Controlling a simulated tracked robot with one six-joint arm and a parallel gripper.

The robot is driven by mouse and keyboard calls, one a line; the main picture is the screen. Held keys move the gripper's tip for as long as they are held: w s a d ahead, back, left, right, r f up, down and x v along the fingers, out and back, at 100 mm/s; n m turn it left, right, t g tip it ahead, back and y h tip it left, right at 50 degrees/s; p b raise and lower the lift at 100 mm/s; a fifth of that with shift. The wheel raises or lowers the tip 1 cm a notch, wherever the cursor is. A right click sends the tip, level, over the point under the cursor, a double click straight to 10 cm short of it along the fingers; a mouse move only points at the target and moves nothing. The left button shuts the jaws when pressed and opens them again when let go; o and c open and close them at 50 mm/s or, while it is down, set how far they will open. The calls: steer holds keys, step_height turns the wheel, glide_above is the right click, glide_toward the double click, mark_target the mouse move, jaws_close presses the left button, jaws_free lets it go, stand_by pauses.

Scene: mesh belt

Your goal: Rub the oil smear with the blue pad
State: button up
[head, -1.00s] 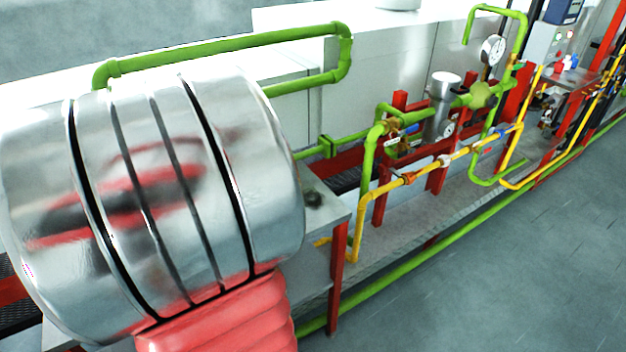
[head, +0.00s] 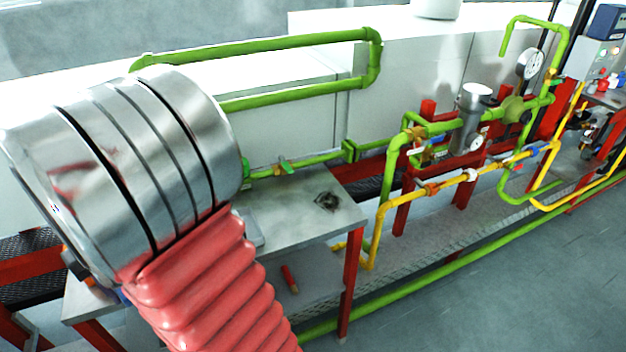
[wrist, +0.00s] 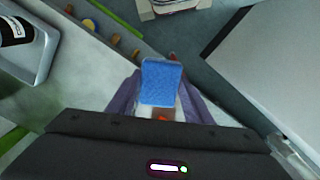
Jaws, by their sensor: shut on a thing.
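The blue pad (wrist: 161,80) shows in the wrist view, upright between the purple fingers of my gripper (wrist: 160,103), which is shut on it. The oil smear (head: 327,201) is a dark, roundish patch on the grey bench top (head: 298,222) in the head view, near the bench's right end. I cannot make out the smear in the wrist view. In the head view my own arm's silver and red parts fill the left side, and my gripper and the pad do not show there.
Green pipes (head: 255,48) run behind the bench, and yellow pipes (head: 400,202) run to its right. A red cylinder-like thing (head: 290,279) is below the bench top. In the wrist view a grey tray (wrist: 50,48) holds a dark bottle-like thing (wrist: 14,30) at the left.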

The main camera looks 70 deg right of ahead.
steer(key=w+a+f+n, duration=0.4)
steer(key=w+a, duration=0.8)
steer(key=a, duration=0.2)
steer(key=shift+w+a, duration=0.2)
steer(key=shift+a, duration=0.05)
